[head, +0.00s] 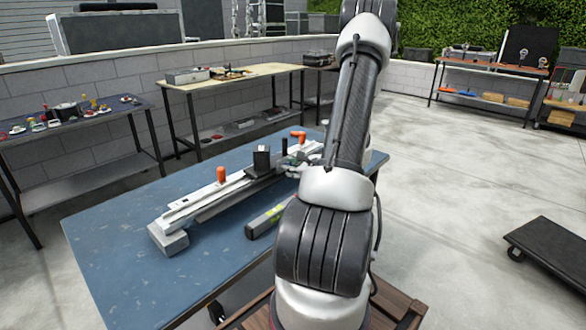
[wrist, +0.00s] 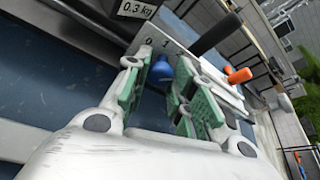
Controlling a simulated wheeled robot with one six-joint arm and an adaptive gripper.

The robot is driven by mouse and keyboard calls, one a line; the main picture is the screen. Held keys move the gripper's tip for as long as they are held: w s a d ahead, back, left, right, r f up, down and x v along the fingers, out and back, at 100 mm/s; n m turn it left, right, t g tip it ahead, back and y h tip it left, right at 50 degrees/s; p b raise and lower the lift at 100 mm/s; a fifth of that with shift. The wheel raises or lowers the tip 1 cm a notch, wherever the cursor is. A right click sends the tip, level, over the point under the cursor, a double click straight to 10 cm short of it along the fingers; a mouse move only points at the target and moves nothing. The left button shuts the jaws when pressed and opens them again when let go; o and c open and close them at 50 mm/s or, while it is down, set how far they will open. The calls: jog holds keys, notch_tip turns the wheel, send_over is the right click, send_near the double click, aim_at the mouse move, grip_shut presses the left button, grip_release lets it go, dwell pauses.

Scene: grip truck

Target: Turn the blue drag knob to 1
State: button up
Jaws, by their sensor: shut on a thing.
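The blue drag knob (wrist: 160,73) sits on the light panel of the rail device in the wrist view, between the green-padded fingers of my gripper (wrist: 163,66). My gripper is shut on the knob, and the fingers cover part of it. The marks 0 and 1 (wrist: 166,43) are printed on the panel just beyond the knob. Which mark the knob points to cannot be told. In the head view the rail device (head: 195,200) lies across the blue table, and my arm hides the knob and most of my gripper.
A black block marked 0.3 kg (wrist: 136,9), a black lever (wrist: 216,35) and an orange handle (wrist: 238,76) stand near my fingers. Another orange handle (head: 221,174) rises from the rail. The table's left part (head: 105,250) is clear.

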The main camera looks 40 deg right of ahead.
jog(key=n+h, duration=0.1)
jog(key=n, duration=0.1)
jog(key=n+t+h, duration=0.1)
jog(key=n, duration=0.1)
jog(key=shift+a+f+n+h, duration=0.2)
jog(key=shift+n+h, duration=0.1)
jog(key=n+t+h, duration=0.1)
jog(key=n, duration=0.3)
jog(key=shift+f+h, duration=0.1)
jog(key=shift+h, duration=0.2)
jog(key=shift+t, duration=0.3)
jog(key=o, duration=1)
jog(key=shift+o, duration=0.2)
jog(key=shift+s, duration=0.15)
jog(key=v, duration=0.7)
jog(key=shift+s+a, duration=0.2)
jog(key=shift+s, duration=0.15)
